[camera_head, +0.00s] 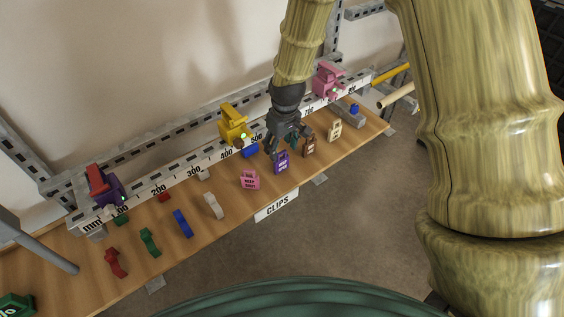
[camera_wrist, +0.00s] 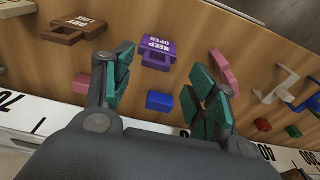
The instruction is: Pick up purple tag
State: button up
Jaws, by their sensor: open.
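The purple tag (camera_head: 281,162) lies on the wooden shelf, between a pink tag and a brown tag. In the wrist view the purple tag (camera_wrist: 158,50) shows white lettering that reads "KEEP OPEN" upside down. My gripper (camera_head: 281,150) is just above and behind the tag in the head view. In the wrist view my gripper (camera_wrist: 168,85) is open, its teal-padded fingers apart on either side of the tag's line. The tag sits a little beyond the fingertips, and nothing is between the pads. I see no contact with the tag.
The pink tag (camera_head: 250,180) and brown tag (camera_head: 309,147) flank it closely. A blue block (camera_wrist: 159,101) lies behind it. The numbered rail (camera_head: 180,178) carries a yellow clamp (camera_head: 234,124). Several coloured clips stand left. A "CLIPS" label (camera_head: 276,205) hangs at the front edge.

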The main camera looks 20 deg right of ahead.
aim_at(282, 152)
jog(key=f, duration=0.2)
jog(key=shift+w+d+f+p, duration=0.25)
jog(key=shift+f+p, duration=0.1)
jog(key=shift+f, duration=0.8)
jog(key=c, duration=0.9)
